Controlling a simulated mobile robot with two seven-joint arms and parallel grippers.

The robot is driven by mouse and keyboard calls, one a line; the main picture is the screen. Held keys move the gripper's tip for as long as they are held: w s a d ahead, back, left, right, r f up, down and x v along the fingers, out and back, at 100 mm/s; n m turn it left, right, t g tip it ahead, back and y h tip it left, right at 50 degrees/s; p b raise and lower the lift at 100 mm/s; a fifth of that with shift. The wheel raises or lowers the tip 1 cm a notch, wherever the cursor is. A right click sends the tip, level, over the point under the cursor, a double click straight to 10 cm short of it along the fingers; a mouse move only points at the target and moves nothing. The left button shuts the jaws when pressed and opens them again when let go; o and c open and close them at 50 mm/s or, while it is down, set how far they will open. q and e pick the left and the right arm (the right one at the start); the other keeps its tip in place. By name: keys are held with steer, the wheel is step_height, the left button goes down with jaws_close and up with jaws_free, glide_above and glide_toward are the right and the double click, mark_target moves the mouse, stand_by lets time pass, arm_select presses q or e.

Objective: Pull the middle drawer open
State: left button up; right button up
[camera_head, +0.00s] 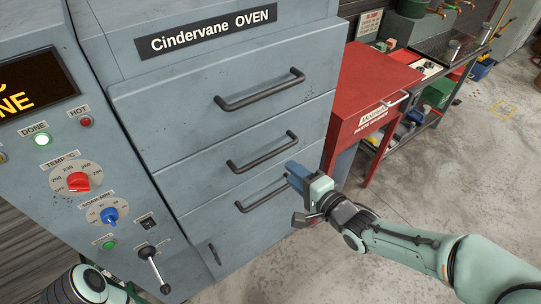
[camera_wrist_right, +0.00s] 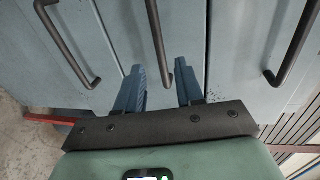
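The grey oven has three stacked drawers, all looking shut. The middle drawer (camera_head: 200,182) has a dark bar handle (camera_head: 265,158) across its front. My right gripper (camera_head: 291,173) is at the right end of the drawer fronts, near the middle and bottom handles. In the right wrist view, its two blue fingers (camera_wrist_right: 160,88) are apart. The middle handle (camera_wrist_right: 156,40) runs down the picture and its near end lies in line with the gap between them. I cannot tell whether the fingers touch it. My left gripper is out of view; only part of that arm shows.
The top drawer handle (camera_head: 262,90) and bottom drawer handle (camera_head: 262,196) lie above and below. A control panel with a red knob (camera_head: 78,181) and lever (camera_head: 155,268) is at left. A red parts washer (camera_head: 372,85) stands right of the oven. The floor in front is clear.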

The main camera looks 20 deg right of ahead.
mark_target(272, 156)
steer(key=x, duration=1.1)
steer(key=shift+f+p, duration=0.15)
steer(key=shift+p, duration=0.15)
steer(key=shift+d, duration=0.1)
jaws_close()
